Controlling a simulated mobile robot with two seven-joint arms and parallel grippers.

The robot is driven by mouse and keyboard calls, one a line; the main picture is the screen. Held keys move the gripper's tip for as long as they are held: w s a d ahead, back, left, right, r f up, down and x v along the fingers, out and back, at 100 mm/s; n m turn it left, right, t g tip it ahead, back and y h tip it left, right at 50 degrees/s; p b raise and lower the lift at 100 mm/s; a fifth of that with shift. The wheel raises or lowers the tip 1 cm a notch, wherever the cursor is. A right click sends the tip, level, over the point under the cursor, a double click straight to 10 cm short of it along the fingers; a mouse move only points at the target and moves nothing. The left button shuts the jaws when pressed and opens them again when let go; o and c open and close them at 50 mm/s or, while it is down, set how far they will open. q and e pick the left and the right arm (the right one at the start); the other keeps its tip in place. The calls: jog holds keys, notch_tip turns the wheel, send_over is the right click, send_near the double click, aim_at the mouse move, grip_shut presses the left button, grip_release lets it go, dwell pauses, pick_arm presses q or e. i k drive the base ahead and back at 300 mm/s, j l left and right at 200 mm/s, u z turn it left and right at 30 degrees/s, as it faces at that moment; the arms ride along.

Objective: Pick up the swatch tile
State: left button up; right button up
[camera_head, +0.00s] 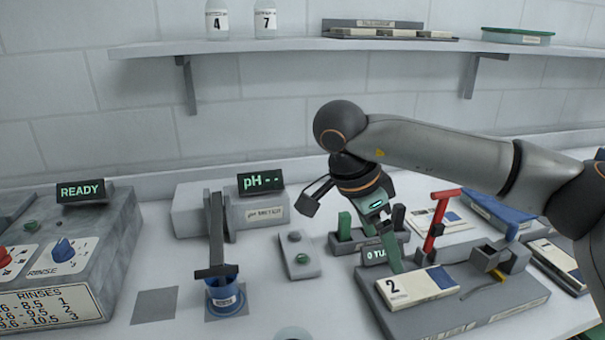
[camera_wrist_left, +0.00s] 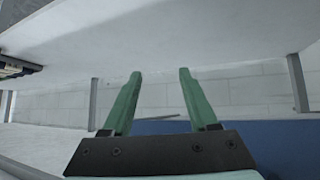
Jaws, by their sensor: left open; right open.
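A cream tile marked 2 (camera_head: 417,286) lies flat on a grey slab (camera_head: 490,315) at the lower right of the head view. I take it for the swatch tile, but its small print is unreadable. My right gripper (camera_head: 392,262) points down, with its green fingers just behind the tile's far left edge. It is open; the head view does not show whether it touches the tile. My left gripper (camera_wrist_left: 157,85) is open and empty in the left wrist view, its green fingers apart.
A red-handled tool (camera_head: 437,225) and a grey clamp-like block (camera_head: 487,257) stand close behind the tile. A blue cup (camera_head: 226,298), a pH meter (camera_head: 262,212) and a small button box (camera_head: 297,256) are to the left. A wall shelf (camera_head: 270,47) runs above.

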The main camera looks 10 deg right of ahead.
aim_at(418, 286)
jog(key=k, duration=1)
